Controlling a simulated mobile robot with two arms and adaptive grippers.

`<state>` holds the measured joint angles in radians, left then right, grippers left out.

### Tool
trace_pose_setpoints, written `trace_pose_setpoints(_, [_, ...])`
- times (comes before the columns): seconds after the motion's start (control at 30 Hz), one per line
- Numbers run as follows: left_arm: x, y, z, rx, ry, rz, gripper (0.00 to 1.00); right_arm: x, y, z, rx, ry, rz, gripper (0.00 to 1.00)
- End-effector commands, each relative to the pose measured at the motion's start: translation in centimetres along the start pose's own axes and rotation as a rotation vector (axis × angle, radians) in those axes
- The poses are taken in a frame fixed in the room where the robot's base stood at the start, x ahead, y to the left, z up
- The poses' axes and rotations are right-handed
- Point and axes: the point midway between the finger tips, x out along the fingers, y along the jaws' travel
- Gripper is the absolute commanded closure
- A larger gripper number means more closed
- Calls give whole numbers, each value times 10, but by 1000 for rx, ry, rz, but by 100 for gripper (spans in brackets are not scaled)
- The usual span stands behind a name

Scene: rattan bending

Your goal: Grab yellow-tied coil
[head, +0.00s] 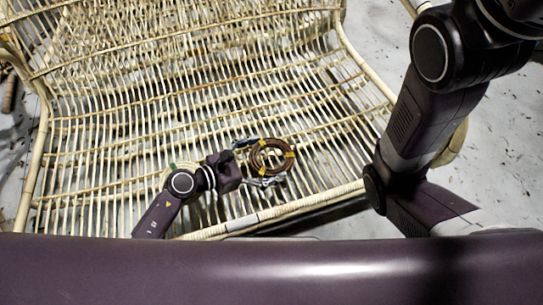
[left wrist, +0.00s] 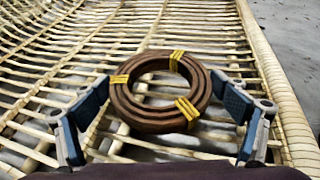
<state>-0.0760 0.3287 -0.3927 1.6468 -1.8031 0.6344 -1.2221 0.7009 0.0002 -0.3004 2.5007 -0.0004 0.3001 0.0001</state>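The yellow-tied coil (head: 271,150) is a brown ring of bent rattan with yellow ties, lying on the woven rattan seat in the head view. It shows large in the left wrist view (left wrist: 136,108), between the fingers. My left gripper (head: 253,163) is open, with one finger on each side of the coil.
The slatted rattan seat (head: 130,130) fills most of the head view. Its thick front rail (head: 300,205) runs close below the coil. Bare grey floor (head: 495,140) lies to the right.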

Motion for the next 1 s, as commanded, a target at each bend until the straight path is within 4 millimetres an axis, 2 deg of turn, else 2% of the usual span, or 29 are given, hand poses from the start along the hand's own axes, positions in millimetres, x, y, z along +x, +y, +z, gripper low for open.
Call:
trace_pose_setpoints(0.03, [0,0,0,0,0,0,25,0,0,0,0,0,0,60])
trace_pose_setpoints(0.1, [0,0,0,0,0,0,33,0,0,0,0,0,0,60])
trace_pose_setpoints(0.13, [0,0,0,0,0,0,34,0,0,0,0,0,0,60])
trace_pose_setpoints(0.37, [0,0,1,0,0,0,34,1,0,0,0,0,0,60])
trace_pose_setpoints(0.57, [-5,0,11,1,-1,0,34,8,2,3,0,0,0,60])
trace_pose_setpoints(0.77, [-15,1,35,3,1,1,34,27,6,10,1,1,1,60])
trace_pose_setpoints(0.9, [-25,0,60,3,-1,0,34,10,14,38,9,-81,28,60])
trace_pose_setpoints(1.0, [-33,0,80,4,0,0,34,2,18,51,15,-125,45,60])
